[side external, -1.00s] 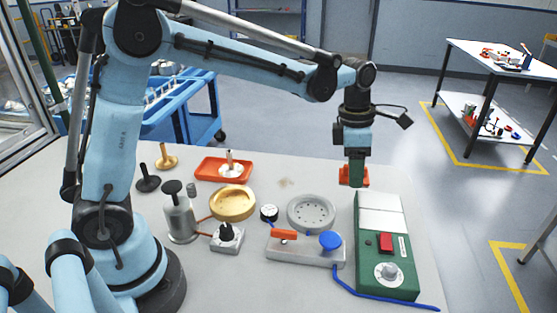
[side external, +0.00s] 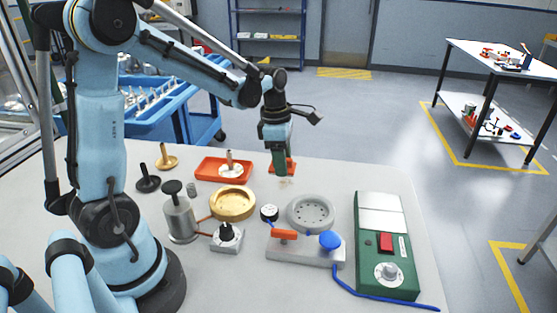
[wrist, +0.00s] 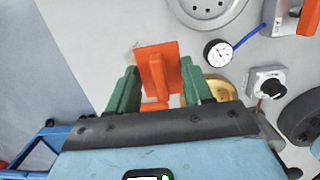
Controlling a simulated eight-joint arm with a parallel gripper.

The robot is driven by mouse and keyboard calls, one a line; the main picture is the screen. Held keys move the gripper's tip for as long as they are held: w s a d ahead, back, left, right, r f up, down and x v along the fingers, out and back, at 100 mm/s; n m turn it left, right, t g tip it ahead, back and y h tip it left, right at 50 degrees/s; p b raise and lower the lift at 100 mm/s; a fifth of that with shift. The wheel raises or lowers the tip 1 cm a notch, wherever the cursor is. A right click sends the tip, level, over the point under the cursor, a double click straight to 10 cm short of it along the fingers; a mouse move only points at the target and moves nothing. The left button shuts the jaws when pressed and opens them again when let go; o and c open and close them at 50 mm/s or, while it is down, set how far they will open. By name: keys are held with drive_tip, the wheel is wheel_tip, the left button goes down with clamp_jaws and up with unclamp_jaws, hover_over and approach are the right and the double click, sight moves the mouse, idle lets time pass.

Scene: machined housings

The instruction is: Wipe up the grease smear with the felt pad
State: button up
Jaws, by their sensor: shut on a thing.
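My gripper (side external: 279,164) points down near the far edge of the table. Its green fingers are shut on an orange-backed pad (side external: 291,167), whose orange plate (wrist: 158,62) shows between and beyond the fingers in the wrist view. The felt underside is hidden. A faint beige grease smear (side external: 285,183) lies on the pale tabletop just below the fingertips in the side view. I cannot tell whether the pad touches the table or the smear.
An orange tray (side external: 206,167) with a knobbed part stands left of my gripper. A brass dish (side external: 232,203), a small gauge (side external: 269,213), a grey round flange (side external: 311,213) and a green control box (side external: 400,264) stand nearer. The tabletop right of my gripper is clear.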

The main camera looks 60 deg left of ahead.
sight(284, 193)
wheel_tip(284, 193, down, 7)
drive_tip(key=shift+r, duration=0.2)
drive_tip(key=shift+w+a+f, duration=0.3)
drive_tip(key=shift+w+a, duration=0.4)
drive_tip(key=shift+w, duration=0.1)
drive_tip(key=shift+c, duration=0.8)
drive_tip(key=shift+w+a+f, duration=0.1)
drive_tip(key=shift+w+a, duration=1.75)
drive_tip(key=shift+a, duration=0.05)
drive_tip(key=shift+s+d, duration=2.55)
drive_tip(key=shift+s+d+r, duration=0.1)
drive_tip(key=shift+r, duration=4.15)
